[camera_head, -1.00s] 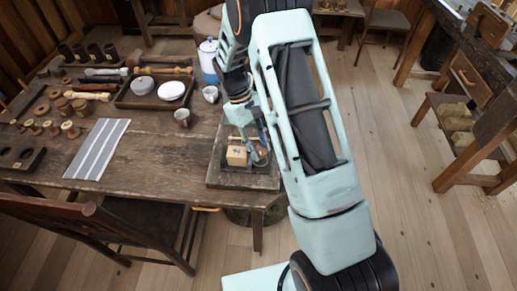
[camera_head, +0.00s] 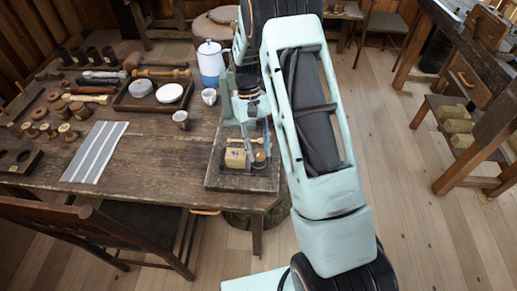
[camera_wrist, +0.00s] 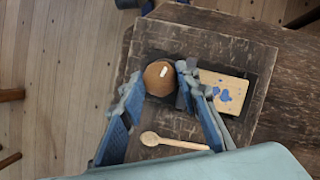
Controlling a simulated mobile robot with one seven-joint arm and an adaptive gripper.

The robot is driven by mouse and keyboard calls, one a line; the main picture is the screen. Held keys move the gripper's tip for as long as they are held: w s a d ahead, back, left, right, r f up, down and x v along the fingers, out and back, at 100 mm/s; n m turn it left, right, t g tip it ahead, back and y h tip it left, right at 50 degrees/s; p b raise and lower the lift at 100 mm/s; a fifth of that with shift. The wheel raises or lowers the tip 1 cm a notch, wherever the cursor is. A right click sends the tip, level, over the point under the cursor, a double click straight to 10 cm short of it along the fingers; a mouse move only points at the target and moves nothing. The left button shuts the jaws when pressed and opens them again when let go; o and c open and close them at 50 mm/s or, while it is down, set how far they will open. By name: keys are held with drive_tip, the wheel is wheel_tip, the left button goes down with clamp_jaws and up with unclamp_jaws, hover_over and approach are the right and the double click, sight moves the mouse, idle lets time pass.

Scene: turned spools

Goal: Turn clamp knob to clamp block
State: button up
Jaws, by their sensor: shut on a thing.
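The clamp knob (camera_wrist: 158,80) is a round brown wooden disc with a white mark, seen from above in the wrist view. In the head view the knob (camera_head: 260,157) is small, under my gripper. My gripper (camera_wrist: 160,83) has its two blue fingers on either side of the knob, shut on it. The block (camera_wrist: 222,92) is pale wood with blue spots and lies right of the knob, beyond a dark clamp jaw (camera_wrist: 183,98). The block (camera_head: 235,158) also shows in the head view. The contact between jaw and block is partly hidden by my right finger.
The clamp stands on a wooden board (camera_head: 215,179) at the table's corner. A light wooden spoon-shaped piece (camera_wrist: 172,143) lies beside it. Floor is free to the right.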

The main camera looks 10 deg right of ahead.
drive_tip(key=o, duration=0.9)
drive_tip(key=shift+c, duration=0.2)
drive_tip(key=v, duration=1.2)
drive_tip(key=shift+a, duration=0.1)
